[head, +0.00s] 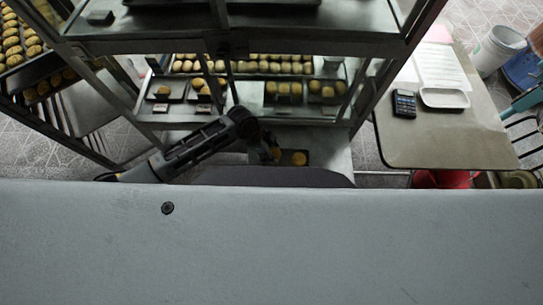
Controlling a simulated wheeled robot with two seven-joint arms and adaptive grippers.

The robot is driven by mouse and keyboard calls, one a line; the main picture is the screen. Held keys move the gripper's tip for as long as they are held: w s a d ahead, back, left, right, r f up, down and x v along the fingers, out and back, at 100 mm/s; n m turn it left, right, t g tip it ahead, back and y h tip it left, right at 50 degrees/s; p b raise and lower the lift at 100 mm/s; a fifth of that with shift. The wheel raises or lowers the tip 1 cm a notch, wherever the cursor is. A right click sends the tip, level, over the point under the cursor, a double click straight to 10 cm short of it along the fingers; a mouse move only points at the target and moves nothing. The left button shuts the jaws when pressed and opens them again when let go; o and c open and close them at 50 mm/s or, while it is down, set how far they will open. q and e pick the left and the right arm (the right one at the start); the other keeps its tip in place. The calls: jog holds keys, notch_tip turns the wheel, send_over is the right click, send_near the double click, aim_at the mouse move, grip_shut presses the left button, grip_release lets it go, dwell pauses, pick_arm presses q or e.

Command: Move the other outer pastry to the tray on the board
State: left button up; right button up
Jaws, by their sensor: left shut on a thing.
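My left gripper (270,150) reaches down in front of the rack, at the lower middle of the head view. It is shut on a golden pastry (276,153), only partly visible between the dark fingers. Another golden pastry (299,158) lies just to the right on a small dark tray (315,160). The tray is on a pale board (338,142). The held pastry looks low, over or at the tray's left part; I cannot tell whether it touches the tray. The tray's near edge is hidden by the dark shape in front. My right gripper is not in view.
A metal rack with glass panels holds several trays of pastries (285,88), including a small tray (165,90) at left. Its posts stand close around my left arm. A table (440,140) with a calculator (404,103) and white dish (445,98) is at right.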

pick_arm(q)
jog(key=shift+f, duration=0.3)
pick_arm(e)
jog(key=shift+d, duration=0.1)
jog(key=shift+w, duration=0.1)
pick_arm(q)
jog(key=shift+f, duration=1.85)
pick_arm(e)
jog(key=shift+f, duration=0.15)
pick_arm(q)
jog(key=shift+f, duration=0.15)
jog(key=o, duration=1)
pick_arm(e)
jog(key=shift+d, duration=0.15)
pick_arm(q)
jog(key=shift+a+r, duration=0.2)
jog(key=shift+r, duration=0.45)
jog(key=shift+p+v, duration=0.3)
jog(key=shift+v, duration=5.15)
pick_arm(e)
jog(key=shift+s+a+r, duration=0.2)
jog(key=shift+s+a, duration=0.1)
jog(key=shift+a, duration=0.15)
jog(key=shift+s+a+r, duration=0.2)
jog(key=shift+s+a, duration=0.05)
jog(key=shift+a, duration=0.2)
